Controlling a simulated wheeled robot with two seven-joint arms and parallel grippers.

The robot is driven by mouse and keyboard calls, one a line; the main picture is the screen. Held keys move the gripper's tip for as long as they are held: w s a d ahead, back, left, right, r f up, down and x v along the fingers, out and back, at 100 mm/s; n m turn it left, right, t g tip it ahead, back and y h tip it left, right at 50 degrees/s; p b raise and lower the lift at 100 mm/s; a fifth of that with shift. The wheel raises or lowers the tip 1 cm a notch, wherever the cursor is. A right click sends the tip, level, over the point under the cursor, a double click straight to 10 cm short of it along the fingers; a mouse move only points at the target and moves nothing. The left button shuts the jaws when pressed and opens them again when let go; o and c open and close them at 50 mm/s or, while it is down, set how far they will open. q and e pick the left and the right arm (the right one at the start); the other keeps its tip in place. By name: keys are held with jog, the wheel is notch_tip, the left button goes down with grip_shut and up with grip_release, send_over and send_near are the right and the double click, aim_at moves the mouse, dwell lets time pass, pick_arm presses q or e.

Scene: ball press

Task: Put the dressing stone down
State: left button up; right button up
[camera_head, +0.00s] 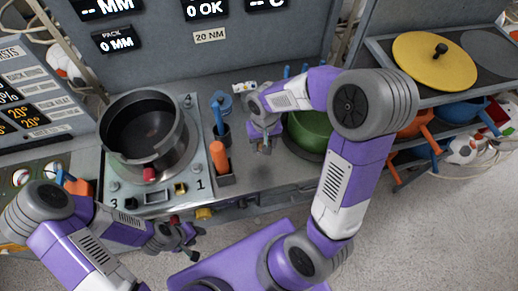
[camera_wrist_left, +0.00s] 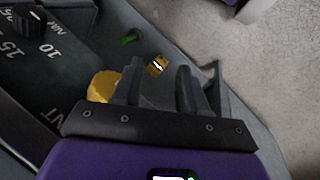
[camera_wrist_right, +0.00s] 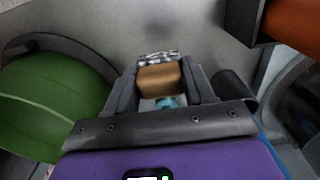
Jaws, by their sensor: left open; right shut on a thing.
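The dressing stone (camera_wrist_right: 160,78) is a tan block with a grey, speckled far end. It sits between the fingers of my right gripper (camera_wrist_right: 165,88) in the right wrist view, and the gripper is shut on it. In the head view my right gripper (camera_head: 264,146) is low over the bench, between the orange-handled tool and the green pot, and mostly hides the stone. I cannot tell whether the stone touches the bench. My left gripper (camera_head: 190,243) is open and empty in front of the bench's front edge; its spread fingers also show in the left wrist view (camera_wrist_left: 158,88).
A green pot (camera_head: 309,134) stands close to the right of my right gripper. An orange-handled tool (camera_head: 219,158) stands upright in a holder to its left. A dark round pot (camera_head: 146,130) stands on the press plate further left. A yellow knob (camera_wrist_left: 102,86) is near my left fingers.

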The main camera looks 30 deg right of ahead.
jog(key=f, duration=0.3)
jog(key=shift+s+f, duration=0.1)
jog(key=shift+s, duration=0.2)
jog(key=shift+w+f+b, duration=0.2)
jog(key=shift+f+b, duration=0.25)
jog(key=shift+f, duration=1.7)
jog(key=shift+f, duration=0.15)
jog(key=o, duration=1)
